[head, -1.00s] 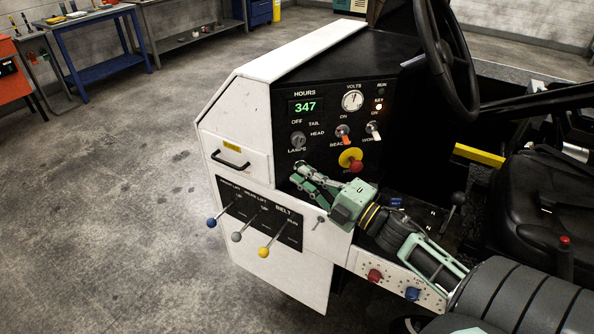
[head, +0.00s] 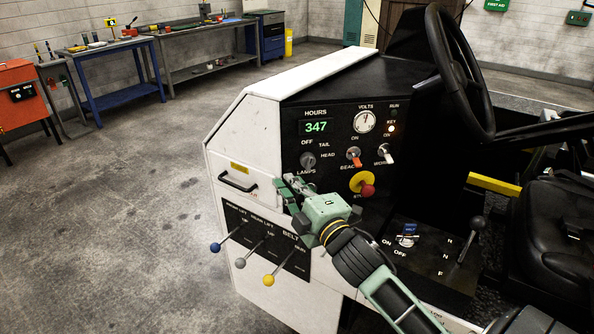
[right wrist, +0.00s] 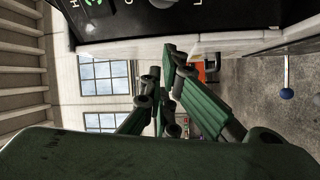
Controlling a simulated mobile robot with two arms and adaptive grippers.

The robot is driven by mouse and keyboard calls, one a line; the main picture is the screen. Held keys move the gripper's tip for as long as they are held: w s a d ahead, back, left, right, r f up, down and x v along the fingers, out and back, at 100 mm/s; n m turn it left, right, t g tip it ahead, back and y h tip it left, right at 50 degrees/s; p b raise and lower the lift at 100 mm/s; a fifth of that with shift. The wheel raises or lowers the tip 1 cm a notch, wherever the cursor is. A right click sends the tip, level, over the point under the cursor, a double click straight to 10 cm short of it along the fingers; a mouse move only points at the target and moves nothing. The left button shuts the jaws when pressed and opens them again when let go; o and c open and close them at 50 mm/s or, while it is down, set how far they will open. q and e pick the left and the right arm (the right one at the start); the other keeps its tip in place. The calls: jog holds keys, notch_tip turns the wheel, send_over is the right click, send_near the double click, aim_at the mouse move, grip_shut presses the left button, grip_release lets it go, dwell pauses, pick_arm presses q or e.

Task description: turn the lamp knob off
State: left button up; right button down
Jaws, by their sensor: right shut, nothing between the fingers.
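The lamp knob (head: 308,160) is a small grey rotary knob on the black dash panel (head: 336,187), above the word LAMPS. OFF, TAIL and HEAD are printed around it. I cannot tell which mark it points to. My right gripper (head: 285,187) is shut and empty, below and left of the knob, by the panel's lower left edge. It looks apart from the knob. In the right wrist view, the shut fingers (right wrist: 170,75) point up towards the panel's edge, with a few letters at the top. My left gripper is out of view.
Close by are the beacon switch (head: 354,157), the work switch (head: 385,153) and the red stop button (head: 367,190) on its yellow base. A drawer handle (head: 238,183) and several levers, one yellow-tipped (head: 269,280), stand to the left and below. The steering wheel (head: 459,70) is at right.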

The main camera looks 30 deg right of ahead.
aim_at(308, 160)
jog(key=w+d, duration=0.1)
jog(key=w+d+p, duration=0.2)
jog(key=d, duration=0.1)
jog(key=shift+w+f, duration=0.3)
jog(key=shift+w, duration=0.05)
jog(key=n+p, duration=0.1)
jog(key=f+n+g+p, duration=0.1)
jog(key=n+p, duration=0.1)
jog(key=shift+s+d, duration=0.1)
jog(key=shift+d, duration=0.25)
jog(key=shift+r, duration=0.1)
dwell(0.3)
